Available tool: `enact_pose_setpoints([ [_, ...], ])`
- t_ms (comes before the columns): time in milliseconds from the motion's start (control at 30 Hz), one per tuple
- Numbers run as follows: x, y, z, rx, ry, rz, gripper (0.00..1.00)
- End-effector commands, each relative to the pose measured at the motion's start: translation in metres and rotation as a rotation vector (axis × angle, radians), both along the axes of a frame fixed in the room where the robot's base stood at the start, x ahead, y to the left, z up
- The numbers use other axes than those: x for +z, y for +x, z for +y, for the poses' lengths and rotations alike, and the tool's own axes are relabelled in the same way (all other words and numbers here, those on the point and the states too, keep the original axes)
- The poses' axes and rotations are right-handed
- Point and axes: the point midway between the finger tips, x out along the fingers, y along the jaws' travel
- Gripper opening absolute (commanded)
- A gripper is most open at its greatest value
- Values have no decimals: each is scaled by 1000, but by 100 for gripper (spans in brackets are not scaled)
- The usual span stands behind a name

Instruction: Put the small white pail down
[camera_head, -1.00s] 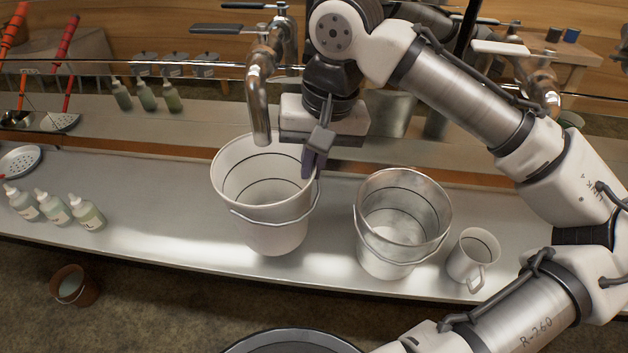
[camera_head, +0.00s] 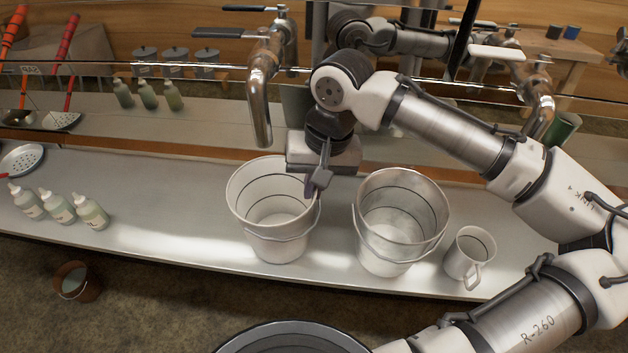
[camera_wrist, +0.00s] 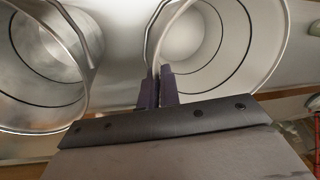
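The small white pail (camera_head: 268,240) is upright on or just above the steel counter, left of a grey metal pail. I cannot tell whether its base touches the counter. My gripper (camera_head: 316,185) is at the pail's right rim, pointing down. In the wrist view, the fingers (camera_wrist: 156,78) are closed on the near edge of the white pail (camera_wrist: 225,75), with its wall between them. The pail looks empty inside, with a dark ring line. Its wire handle hangs at the front.
A steel tap (camera_head: 262,105) hangs behind the white pail. Several small bottles (camera_head: 60,208) stand at left. The counter between bottles and pail is clear.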

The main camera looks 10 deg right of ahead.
Motion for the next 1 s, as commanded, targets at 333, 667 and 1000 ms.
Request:
enact_pose_setpoints([
  [333, -2, 0, 0, 0, 0, 0, 8],
  [667, -2, 0, 0, -1, 0, 0, 26],
  [1000, 27, 0, -5, -2, 1, -4, 26],
])
